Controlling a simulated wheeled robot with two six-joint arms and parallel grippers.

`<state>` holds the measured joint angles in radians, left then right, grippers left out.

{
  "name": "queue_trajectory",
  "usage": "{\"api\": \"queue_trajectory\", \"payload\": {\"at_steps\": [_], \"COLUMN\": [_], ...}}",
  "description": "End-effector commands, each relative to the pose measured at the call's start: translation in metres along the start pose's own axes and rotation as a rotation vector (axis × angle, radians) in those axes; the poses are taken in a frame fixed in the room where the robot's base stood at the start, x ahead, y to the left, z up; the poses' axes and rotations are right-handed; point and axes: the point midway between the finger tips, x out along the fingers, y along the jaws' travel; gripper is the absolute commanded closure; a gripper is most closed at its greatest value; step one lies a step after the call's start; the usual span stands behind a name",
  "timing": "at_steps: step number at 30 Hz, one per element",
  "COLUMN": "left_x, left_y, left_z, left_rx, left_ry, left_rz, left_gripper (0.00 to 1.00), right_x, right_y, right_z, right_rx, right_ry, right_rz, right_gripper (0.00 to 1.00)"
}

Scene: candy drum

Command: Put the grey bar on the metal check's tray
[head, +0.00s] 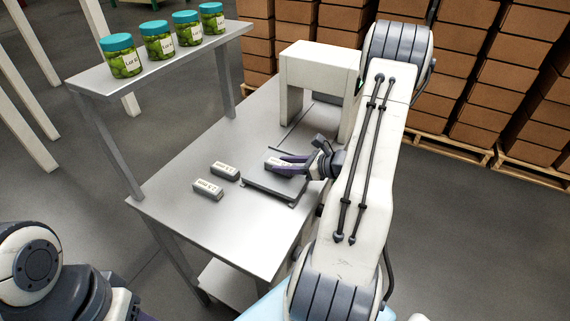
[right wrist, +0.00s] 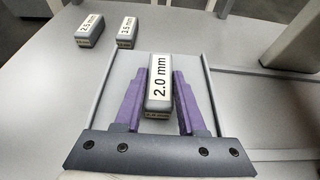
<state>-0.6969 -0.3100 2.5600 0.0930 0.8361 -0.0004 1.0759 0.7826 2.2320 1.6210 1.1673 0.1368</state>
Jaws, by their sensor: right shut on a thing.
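A grey bar labelled 2.0 mm (right wrist: 160,85) is between the purple fingers of my right gripper (right wrist: 159,102), which is shut on it. In the head view, the right gripper (head: 287,164) holds this bar (head: 274,161) over the metal check's tray (head: 262,187), a flat plate with raised side rails. The tray also shows in the right wrist view (right wrist: 124,68). I cannot tell whether the bar touches the tray. The white metal check arch (head: 312,60) stands behind. My left arm is at the lower left; its gripper is almost wholly cut off.
Two other labelled grey bars, a nearer one (head: 208,190) and a farther one (head: 225,171), lie on the metal table (head: 180,228) left of the tray. Several green candy jars (head: 158,41) stand on a raised shelf (head: 98,80). Stacked cartons (head: 465,75) are behind.

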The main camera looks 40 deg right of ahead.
Motion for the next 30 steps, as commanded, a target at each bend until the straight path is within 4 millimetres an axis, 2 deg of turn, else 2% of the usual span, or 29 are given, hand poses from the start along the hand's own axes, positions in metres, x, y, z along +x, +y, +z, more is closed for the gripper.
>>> {"api": "queue_trajectory", "payload": {"at_steps": [1, 2, 3, 4, 17, 20, 30], "left_x": [0.004, 0.002, 0.002, 0.002, -0.001, 0.001, 0.004], "left_y": [0.0, 0.0, 0.0, 0.0, 0.0, 0.0, 0.0], "left_z": [0.0, 0.0, 0.0, 0.0, 0.0, 0.0, 0.0], "left_rx": [0.0, 0.0, 0.0, 0.0, 0.0, 0.0, 0.0], "left_ry": [0.0, 0.0, 0.0, 0.0, 0.0, 0.0, 0.0], "left_rz": [0.0, 0.0, 0.0, 0.0, 0.0, 0.0, 0.0], "left_gripper": [0.5, 0.5, 0.5, 0.5, 0.5, 0.5, 0.5], "right_x": [0.001, 0.001, 0.001, 0.001, -0.005, -0.021, -0.094], "right_y": [0.0, 0.0, 0.0, 0.0, -0.001, -0.002, -0.001], "right_z": [-0.003, -0.002, -0.002, -0.002, 0.002, 0.001, 0.001], "right_rx": [0.0, 0.0, 0.0, 0.0, 0.0, -0.001, 0.0], "right_ry": [0.0, 0.0, 0.0, 0.0, 0.0, -0.001, 0.001], "right_rz": [0.0, 0.0, 0.0, 0.0, -0.002, -0.005, -0.006], "right_gripper": [1.0, 0.53, 0.38, 0.31, 0.31, 0.31, 0.31]}}
